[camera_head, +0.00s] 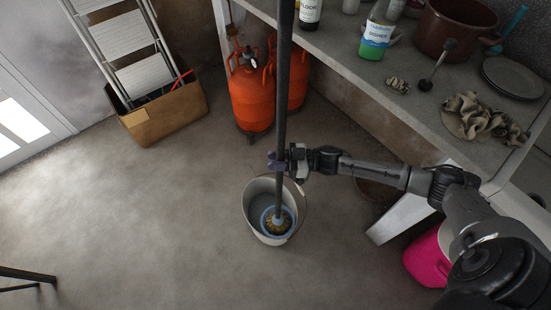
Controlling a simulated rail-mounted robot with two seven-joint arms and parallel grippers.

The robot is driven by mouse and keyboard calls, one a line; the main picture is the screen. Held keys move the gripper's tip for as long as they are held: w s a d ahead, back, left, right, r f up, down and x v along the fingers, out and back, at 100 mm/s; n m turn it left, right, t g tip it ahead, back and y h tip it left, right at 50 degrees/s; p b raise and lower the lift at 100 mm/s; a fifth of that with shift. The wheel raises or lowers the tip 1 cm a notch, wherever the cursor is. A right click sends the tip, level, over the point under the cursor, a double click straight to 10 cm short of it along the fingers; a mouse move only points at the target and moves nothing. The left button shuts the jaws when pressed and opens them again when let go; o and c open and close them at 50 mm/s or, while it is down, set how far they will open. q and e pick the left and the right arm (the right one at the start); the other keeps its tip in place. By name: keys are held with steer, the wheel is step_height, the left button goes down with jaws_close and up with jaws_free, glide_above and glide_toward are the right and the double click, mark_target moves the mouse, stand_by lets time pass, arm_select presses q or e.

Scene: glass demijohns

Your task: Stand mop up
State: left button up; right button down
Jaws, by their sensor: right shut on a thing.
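The mop (281,110) has a long dark handle that runs nearly vertically and out of the top of the camera_head view. Its yellowish head with a light blue collar is down inside a pale grey bucket (252,216) on the floor. My right gripper (279,161) comes in from the right and is shut on the mop handle, a little above the bucket rim. Whether the mop head touches the bucket bottom I cannot tell. My left gripper does not show.
Orange gas cylinders (250,95) stand behind the mop. A cardboard box (160,115) and a stepladder (135,55) are at the upper left. A shelf (425,105) with bottles and a pot overhangs at right. A pink container (428,258) stands below.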

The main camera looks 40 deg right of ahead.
steer(key=shift+f+b, duration=0.35)
steer(key=shift+f, duration=0.35)
steer(key=shift+d, duration=0.15)
steer(key=shift+d, duration=0.8)
steer(key=c, duration=1.3)
jaws_free()
steer(key=o, duration=0.5)
steer(key=shift+f, duration=0.15)
